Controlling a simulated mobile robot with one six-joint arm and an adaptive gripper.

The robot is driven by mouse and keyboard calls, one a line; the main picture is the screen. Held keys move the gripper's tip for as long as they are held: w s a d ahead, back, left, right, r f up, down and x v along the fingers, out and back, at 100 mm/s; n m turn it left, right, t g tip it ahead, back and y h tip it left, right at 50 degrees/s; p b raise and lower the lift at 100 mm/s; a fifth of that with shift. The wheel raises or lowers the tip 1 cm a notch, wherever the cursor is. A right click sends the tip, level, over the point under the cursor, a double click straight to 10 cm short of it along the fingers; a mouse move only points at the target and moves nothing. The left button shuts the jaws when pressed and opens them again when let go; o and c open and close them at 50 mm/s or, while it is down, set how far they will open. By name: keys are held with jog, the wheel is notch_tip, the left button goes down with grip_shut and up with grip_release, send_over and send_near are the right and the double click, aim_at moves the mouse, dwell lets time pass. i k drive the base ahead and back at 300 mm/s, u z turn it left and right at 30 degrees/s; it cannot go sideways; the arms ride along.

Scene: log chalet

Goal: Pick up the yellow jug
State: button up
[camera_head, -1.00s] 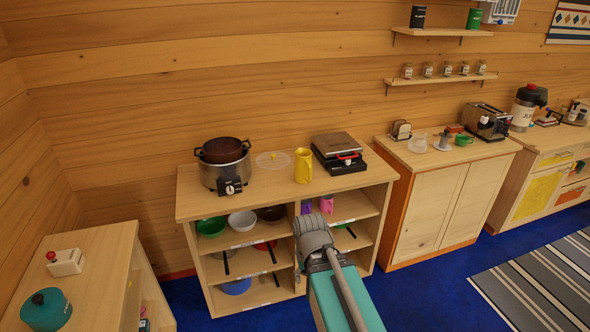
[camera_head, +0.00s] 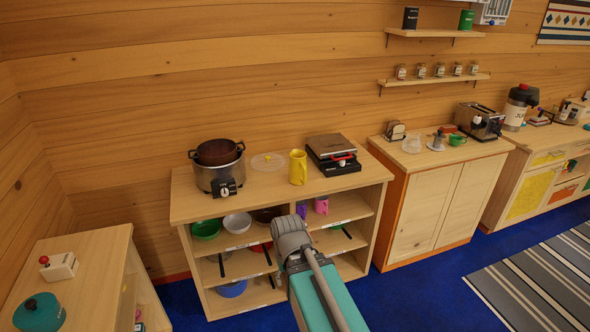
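The yellow jug (camera_head: 298,168) stands upright on top of the open wooden shelf unit (camera_head: 200,205), near the middle of its top. It is between a clear lid with a yellow knob and a dark hot-plate appliance. My arm reaches up from the bottom of the view, and its grey end is in front of the shelf unit, below and nearer than the jug. The fingers of my gripper are hidden behind the arm, so their state does not show. I see no contact with the jug.
A steel cooker with a brown pot (camera_head: 219,165) stands left of the jug, with the clear lid (camera_head: 267,161) between. The hot-plate appliance (camera_head: 331,160) is close on the right. Bowls and purple and pink mugs fill the shelves below. Blue floor (camera_head: 410,295) is free at right.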

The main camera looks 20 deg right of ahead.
aim_at(297, 166)
jog(key=u, duration=0.05)
jog(key=i, duration=0.95)
jog(key=z, duration=0.05)
